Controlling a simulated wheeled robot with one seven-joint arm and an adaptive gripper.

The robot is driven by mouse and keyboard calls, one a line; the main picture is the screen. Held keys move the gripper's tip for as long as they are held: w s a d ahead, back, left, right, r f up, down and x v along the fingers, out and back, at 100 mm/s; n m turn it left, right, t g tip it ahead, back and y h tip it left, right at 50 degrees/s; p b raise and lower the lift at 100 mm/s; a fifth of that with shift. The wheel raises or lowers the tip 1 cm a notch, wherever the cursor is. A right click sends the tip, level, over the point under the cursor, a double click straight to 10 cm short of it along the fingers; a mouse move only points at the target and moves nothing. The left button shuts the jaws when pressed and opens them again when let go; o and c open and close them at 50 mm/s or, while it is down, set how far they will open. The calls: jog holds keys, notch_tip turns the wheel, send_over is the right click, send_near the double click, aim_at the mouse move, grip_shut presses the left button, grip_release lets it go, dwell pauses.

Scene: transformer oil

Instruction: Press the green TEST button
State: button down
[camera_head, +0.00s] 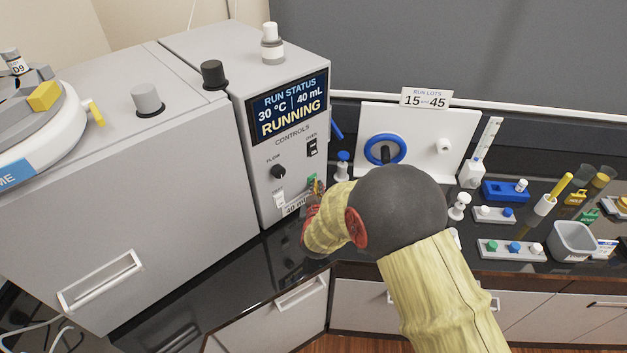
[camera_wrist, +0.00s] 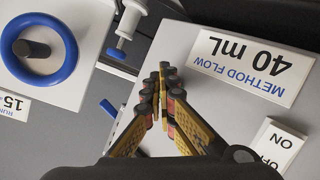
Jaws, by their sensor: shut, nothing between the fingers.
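The green TEST button (camera_head: 312,181) shows as a small green patch low on the right of the grey machine's control panel (camera_head: 285,150) in the head view. My gripper (camera_head: 318,188) is right at it, partly covering it; I cannot tell whether they touch. In the wrist view my gripper (camera_wrist: 164,78) has its yellow and black fingers together with nothing between them, in front of the machine's grey face. The green button is not visible in the wrist view.
The machine's display (camera_head: 288,106) reads RUNNING, 30 °C and 40 mL. A black flow knob (camera_head: 278,171), an oven switch (camera_head: 312,147) and a white switch (camera_head: 279,199) are nearby. A white panel with a blue ring (camera_head: 384,149) stands to the right, beside several small lab items.

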jog(key=shift+d, duration=0.1)
jog(key=shift+s+d, duration=0.5)
jog(key=shift+s, duration=0.05)
dwell(0.3)
jog(key=shift+s+d, duration=1.75)
jog(key=shift+d, duration=0.05)
